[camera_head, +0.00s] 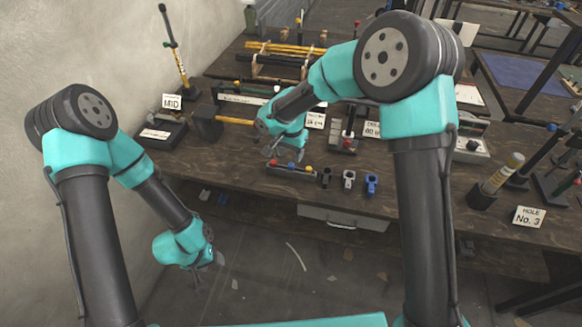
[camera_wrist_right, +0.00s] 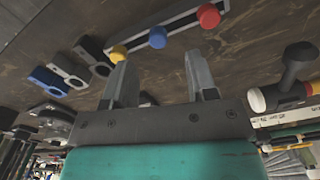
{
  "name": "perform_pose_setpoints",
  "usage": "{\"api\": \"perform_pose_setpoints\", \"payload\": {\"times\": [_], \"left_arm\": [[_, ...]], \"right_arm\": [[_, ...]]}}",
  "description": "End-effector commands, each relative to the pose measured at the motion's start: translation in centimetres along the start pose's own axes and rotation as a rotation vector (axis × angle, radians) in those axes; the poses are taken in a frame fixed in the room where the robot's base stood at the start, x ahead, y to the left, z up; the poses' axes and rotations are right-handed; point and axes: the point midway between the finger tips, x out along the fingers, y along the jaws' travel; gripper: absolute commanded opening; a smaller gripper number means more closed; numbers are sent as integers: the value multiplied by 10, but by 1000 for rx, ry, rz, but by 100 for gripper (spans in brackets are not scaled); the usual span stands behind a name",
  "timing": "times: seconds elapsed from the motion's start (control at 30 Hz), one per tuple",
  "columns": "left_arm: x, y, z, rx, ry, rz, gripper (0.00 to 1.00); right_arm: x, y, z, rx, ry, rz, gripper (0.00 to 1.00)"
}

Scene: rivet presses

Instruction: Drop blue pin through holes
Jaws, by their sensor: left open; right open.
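The blue pin (camera_wrist_right: 157,37) shows its round head in the right wrist view, between a yellow pin (camera_wrist_right: 119,52) and a red pin (camera_wrist_right: 208,16) on a small rack (camera_head: 290,172). My right gripper (camera_wrist_right: 158,72) is open and empty, its fingers pointing toward the rack. In the head view the right gripper (camera_head: 283,152) is just behind the rack. Black (camera_head: 326,177), pale grey (camera_head: 349,180) and blue (camera_head: 371,184) brackets with holes stand right of the rack. My left gripper (camera_head: 207,268) is open and empty, low in front of the table.
A mallet with a dark head (camera_head: 208,123) lies left of the right gripper. A press with a white label (camera_head: 347,132) stands behind the brackets. The table front has a drawer (camera_head: 345,218).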

Motion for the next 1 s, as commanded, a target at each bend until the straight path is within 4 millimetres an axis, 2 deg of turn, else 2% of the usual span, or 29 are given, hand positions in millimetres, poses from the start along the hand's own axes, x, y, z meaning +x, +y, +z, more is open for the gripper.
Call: {"api": "perform_pose_setpoints", "payload": {"times": [0.4, 0.9, 1.0], "left_arm": [[0, 0, 0, 0, 0, 0, 55], [0, 0, 0, 0, 0, 0, 55], [0, 0, 0, 0, 0, 0, 55]], "right_arm": [[48, 2, 2, 0, -1, 2, 52], [50, 2, 2, 0, 0, 0, 52], [50, 2, 2, 0, 0, 0, 45]]}}
